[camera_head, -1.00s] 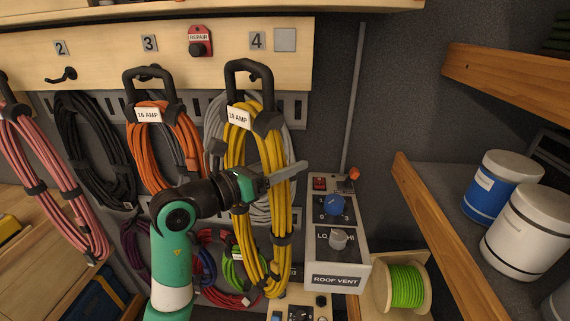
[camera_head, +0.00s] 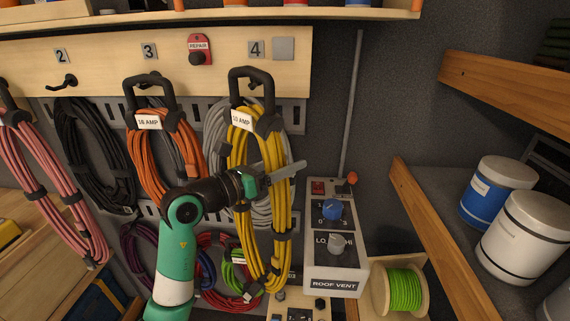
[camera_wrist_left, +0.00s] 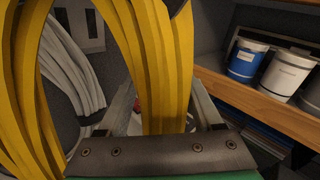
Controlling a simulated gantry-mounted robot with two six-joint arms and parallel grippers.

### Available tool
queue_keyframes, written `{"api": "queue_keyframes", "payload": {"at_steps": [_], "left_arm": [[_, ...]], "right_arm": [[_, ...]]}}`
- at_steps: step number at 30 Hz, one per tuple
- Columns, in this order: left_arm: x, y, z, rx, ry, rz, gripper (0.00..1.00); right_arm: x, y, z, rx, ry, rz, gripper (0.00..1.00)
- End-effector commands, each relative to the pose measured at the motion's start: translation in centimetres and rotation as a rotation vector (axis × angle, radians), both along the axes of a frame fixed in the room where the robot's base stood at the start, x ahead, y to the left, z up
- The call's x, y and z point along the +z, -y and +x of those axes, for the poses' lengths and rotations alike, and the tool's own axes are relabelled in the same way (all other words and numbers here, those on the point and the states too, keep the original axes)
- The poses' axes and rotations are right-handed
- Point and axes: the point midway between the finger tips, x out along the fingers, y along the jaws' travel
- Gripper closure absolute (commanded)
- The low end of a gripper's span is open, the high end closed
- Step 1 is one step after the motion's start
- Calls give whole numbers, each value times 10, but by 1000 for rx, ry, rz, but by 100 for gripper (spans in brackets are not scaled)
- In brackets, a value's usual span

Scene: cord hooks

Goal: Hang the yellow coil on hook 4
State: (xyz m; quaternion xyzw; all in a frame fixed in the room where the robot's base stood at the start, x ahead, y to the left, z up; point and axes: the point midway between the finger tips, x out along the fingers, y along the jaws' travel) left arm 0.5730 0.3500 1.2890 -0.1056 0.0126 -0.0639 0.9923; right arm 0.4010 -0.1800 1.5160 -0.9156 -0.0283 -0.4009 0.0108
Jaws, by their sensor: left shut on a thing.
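The yellow coil (camera_head: 276,222) hangs upright with its black handle loop (camera_head: 250,73) at the top and a white amp label. My left gripper (camera_head: 273,175) is shut on the coil's right-hand strands, about mid-height. In the left wrist view the yellow strands (camera_wrist_left: 166,65) pass between the fingers. The loop's top is just below the 4 label (camera_head: 257,48) on the wooden board. Hook 4 is hidden behind the loop, so I cannot tell whether the loop is around it. My right gripper is not in view.
An orange coil (camera_head: 165,150) hangs close on the left under label 3. A grey coil (camera_head: 214,133) is behind the yellow one. The roof vent box (camera_head: 334,262) stands just right of the coil. Hook 2 (camera_head: 63,82) is bare.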

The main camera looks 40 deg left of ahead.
Motion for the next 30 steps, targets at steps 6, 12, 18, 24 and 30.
{"api": "queue_keyframes", "payload": {"at_steps": [6, 12, 18, 24, 30], "left_arm": [[3, 0, 0, 0, 7, 3, 100], [3, -3, 3, 0, 7, 3, 100], [2, -6, 8, 0, 7, 3, 100], [2, -10, 13, 0, 8, 4, 100], [1, -14, 18, 0, 6, 2, 100]], "right_arm": [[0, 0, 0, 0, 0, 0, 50], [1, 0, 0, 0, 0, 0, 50], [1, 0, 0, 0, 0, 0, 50], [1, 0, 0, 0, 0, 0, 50], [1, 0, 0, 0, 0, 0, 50]]}}
